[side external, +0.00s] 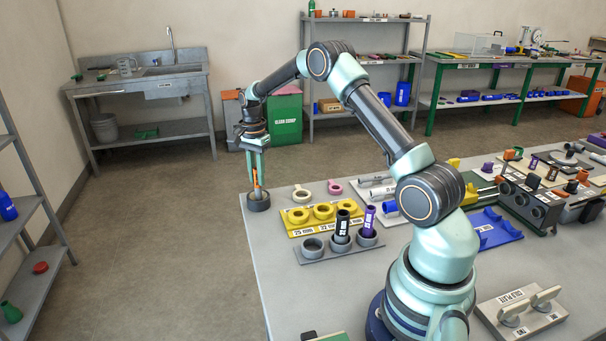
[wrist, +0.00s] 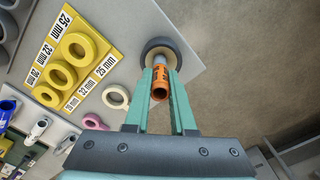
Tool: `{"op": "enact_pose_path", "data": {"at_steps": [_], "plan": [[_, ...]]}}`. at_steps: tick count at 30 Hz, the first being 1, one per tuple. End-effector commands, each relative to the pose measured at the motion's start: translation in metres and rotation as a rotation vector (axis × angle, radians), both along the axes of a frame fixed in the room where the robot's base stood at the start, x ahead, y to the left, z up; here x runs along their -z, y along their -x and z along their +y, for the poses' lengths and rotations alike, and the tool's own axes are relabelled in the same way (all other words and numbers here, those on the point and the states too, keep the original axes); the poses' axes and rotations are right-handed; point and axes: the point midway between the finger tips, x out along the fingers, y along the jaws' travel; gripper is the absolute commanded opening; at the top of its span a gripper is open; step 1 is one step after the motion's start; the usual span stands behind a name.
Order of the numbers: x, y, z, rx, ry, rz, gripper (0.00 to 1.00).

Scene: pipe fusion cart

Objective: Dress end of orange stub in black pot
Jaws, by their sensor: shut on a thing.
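The orange stub (side external: 257,183) is held upright between the fingers of my gripper (side external: 257,172) at the far left corner of the table. In the wrist view, my gripper (wrist: 161,88) is shut on the orange stub (wrist: 160,92), whose open orange end faces the camera. A grey-blue section (wrist: 161,61) of the stub points away toward the black pot. The black pot (side external: 259,206) is a low round dish under the stub; in the wrist view the pot (wrist: 149,46) shows a tan inside. The stub's far end overlaps the pot's opening; I cannot tell whether it touches the bottom.
A yellow block with rings (side external: 323,213) and a grey holder (side external: 340,246) with black and purple pieces stand to the right of the pot. A cream ring (side external: 302,195) and a pink ring (side external: 335,187) lie nearby. The table edge is close to the pot.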

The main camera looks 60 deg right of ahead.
Motion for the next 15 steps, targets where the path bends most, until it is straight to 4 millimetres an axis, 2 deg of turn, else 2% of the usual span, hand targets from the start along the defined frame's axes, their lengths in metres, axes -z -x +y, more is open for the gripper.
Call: {"op": "enact_pose_path", "data": {"at_steps": [15], "plan": [[-0.04,-0.002,-0.001,-0.001,0.003,-0.007,0.0]]}}
